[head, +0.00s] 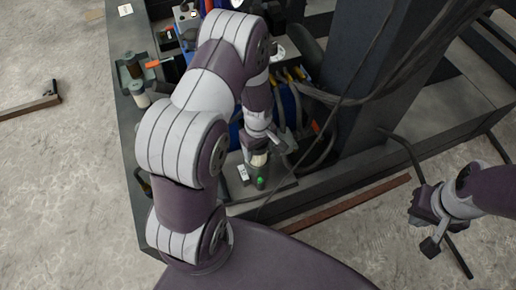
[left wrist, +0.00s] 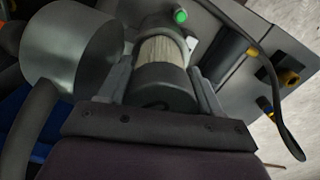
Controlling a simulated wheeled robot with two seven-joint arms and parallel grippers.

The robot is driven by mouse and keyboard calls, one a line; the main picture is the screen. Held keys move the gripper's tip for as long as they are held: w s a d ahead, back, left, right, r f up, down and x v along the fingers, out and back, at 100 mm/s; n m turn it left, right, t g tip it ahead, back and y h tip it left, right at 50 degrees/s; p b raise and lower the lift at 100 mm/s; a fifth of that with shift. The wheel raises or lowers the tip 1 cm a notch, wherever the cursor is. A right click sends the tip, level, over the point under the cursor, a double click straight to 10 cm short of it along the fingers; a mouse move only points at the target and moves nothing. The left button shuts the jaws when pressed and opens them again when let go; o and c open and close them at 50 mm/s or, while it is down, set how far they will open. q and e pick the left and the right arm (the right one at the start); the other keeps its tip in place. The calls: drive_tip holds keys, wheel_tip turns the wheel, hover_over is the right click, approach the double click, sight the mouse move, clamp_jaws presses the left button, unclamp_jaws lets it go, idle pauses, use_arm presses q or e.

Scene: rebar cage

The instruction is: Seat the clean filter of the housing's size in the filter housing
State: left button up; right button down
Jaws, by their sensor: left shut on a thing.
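My left gripper (head: 262,142) is shut on a filter with a cream pleated body (head: 259,159) and a dark end cap. In the left wrist view, the filter (left wrist: 168,50) lies between the two fingers (left wrist: 160,90). Its far end meets a dark grey fitting with a green button (left wrist: 181,16), which looks like the filter housing (head: 257,178). I cannot tell whether the filter's far end is inside it or just in front of it. My right gripper (head: 430,224) is empty, with its fingers apart, out at the right over the floor.
Other cylinders (head: 140,96) with dark ends stand on the left side of the dark bench. Hoses and cables (head: 310,95) run beside a dark post (head: 362,90) right of my left gripper. A large metallic cylinder (left wrist: 72,52) is close to the left finger in the wrist view.

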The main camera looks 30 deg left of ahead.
use_arm(q)
drive_tip(key=shift+f, duration=0.65)
drive_tip(key=o, duration=1.2)
wheel_tip(320, 180, up, 14)
drive_tip(key=p, duration=0.5)
drive_tip(key=shift+f, duration=0.15)
drive_tip(key=s+d+r+m, duration=0.1)
drive_tip(key=s+r+m, duration=0.2)
drive_tip(key=m, duration=0.1)
drive_tip(key=s+d+r+m+t, duration=0.1)
drive_tip(key=s+d+r+m, duration=0.1)
drive_tip(key=s+r+m, duration=0.1)
drive_tip(key=s+d+r+m, duration=0.2)
drive_tip(key=r+m, duration=0.2)
drive_tip(key=m, duration=0.1)
drive_tip(key=shift+s+r, duration=0.4)
drive_tip(key=shift+r, duration=0.1)
